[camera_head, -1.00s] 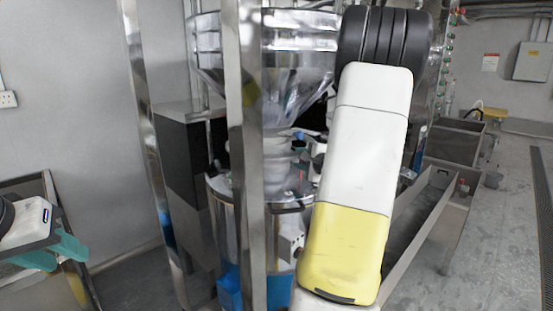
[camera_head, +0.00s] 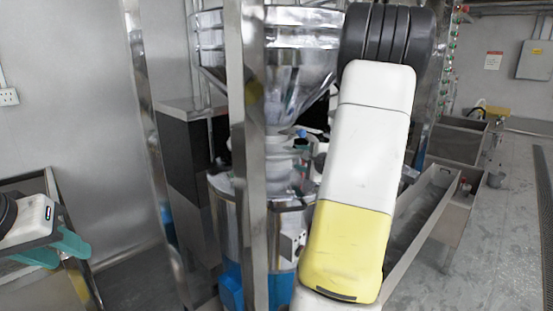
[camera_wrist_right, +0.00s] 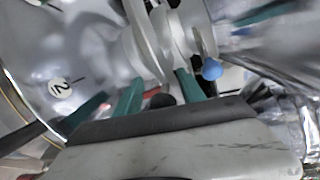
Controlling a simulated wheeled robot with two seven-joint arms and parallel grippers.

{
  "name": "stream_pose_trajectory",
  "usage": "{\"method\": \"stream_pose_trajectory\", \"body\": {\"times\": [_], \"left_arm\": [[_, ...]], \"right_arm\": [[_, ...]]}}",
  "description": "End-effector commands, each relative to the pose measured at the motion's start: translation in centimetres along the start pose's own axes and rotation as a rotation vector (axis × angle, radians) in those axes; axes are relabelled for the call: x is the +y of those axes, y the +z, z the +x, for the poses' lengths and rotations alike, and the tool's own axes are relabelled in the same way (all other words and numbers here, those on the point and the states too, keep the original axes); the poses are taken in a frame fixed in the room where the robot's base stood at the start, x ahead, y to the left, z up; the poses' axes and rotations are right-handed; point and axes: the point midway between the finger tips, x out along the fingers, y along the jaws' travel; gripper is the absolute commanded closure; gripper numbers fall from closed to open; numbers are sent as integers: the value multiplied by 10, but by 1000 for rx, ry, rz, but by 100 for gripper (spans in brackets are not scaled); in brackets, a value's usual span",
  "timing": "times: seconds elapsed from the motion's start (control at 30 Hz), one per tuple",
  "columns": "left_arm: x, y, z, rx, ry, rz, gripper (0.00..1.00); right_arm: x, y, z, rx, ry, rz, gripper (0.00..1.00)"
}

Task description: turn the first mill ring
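The mill stands mid-picture in the head view, with a steel hopper (camera_head: 290,75) above pale stacked rings (camera_head: 280,147). A blue knob (camera_head: 302,134) shows beside the rings. In the right wrist view, white ring edges (camera_wrist_right: 150,40) lie just beyond my right gripper (camera_wrist_right: 160,82). Its teal fingers are apart, with a gap between them. A blue ball knob (camera_wrist_right: 211,69) is just right of the right finger. In the head view my right arm hides most of this gripper. My left gripper (camera_head: 55,252) is open and empty at the far left, away from the mill.
A steel post (camera_head: 246,150) stands in front of the mill. A dark cabinet (camera_head: 185,150) is behind it to the left. A long metal trough (camera_head: 420,220) runs along the right.

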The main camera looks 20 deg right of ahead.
Motion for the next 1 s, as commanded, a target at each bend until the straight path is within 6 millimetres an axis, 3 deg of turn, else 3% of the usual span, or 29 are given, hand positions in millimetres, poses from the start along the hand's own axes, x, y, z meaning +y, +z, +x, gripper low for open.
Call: {"method": "stream_pose_trajectory", "body": {"times": [0.43, 0.8, 1.0], "left_arm": [[0, 0, 0, 0, 0, 0, 64], [0, 0, 0, 0, 0, 0, 64], [0, 0, 0, 0, 0, 0, 64]], "right_arm": [[0, 0, -66, 2, 1, 1, 53], [1, 1, -75, -1, 2, 1, 53], [-1, 0, -73, -10, -2, -7, 90]]}}
